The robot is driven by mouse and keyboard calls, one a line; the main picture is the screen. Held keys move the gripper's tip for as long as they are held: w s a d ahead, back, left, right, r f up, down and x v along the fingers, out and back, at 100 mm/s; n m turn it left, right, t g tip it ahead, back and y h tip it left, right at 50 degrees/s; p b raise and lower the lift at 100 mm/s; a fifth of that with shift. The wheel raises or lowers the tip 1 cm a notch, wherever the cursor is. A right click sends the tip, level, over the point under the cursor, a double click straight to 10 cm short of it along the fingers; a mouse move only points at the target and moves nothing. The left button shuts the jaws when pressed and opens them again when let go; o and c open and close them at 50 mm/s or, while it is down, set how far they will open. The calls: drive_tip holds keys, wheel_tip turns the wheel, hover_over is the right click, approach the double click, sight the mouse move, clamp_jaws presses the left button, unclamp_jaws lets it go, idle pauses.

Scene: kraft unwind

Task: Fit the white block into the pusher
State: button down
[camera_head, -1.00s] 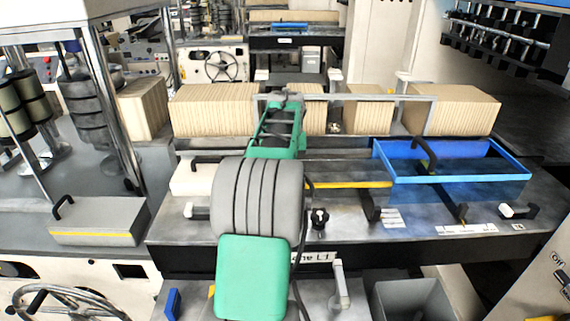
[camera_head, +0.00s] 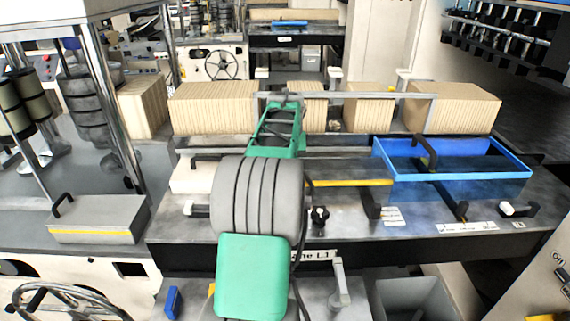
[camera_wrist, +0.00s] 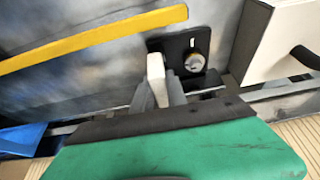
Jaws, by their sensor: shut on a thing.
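My gripper (camera_wrist: 165,92) is shut on a small white block (camera_wrist: 155,68) in the wrist view, with the block's pale end standing beyond the fingers. Right beside it is a black bracket (camera_wrist: 172,48) with a round metal bolt. I cannot tell whether the block touches the bracket, or whether the bracket belongs to the pusher. In the head view the fingers and held block cannot be made out beyond my green arm. A larger white body (camera_head: 190,177) with a black handle is at the bed's left; it seems to show at right in the wrist view (camera_wrist: 262,40).
A blue open tray (camera_head: 455,180) sits on the bed's right. A yellow-edged plate (camera_head: 350,183) lies beside it and crosses the wrist view (camera_wrist: 90,40). Tan stacks (camera_head: 215,108) line the back behind a metal rail (camera_head: 380,96). A grey handled box (camera_head: 98,220) is at left.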

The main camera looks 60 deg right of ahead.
drive_tip(key=shift+f, duration=0.3)
idle(0.5)
drive_tip(key=c, duration=1.3)
unclamp_jaws()
drive_tip(key=shift+o, duration=0.2)
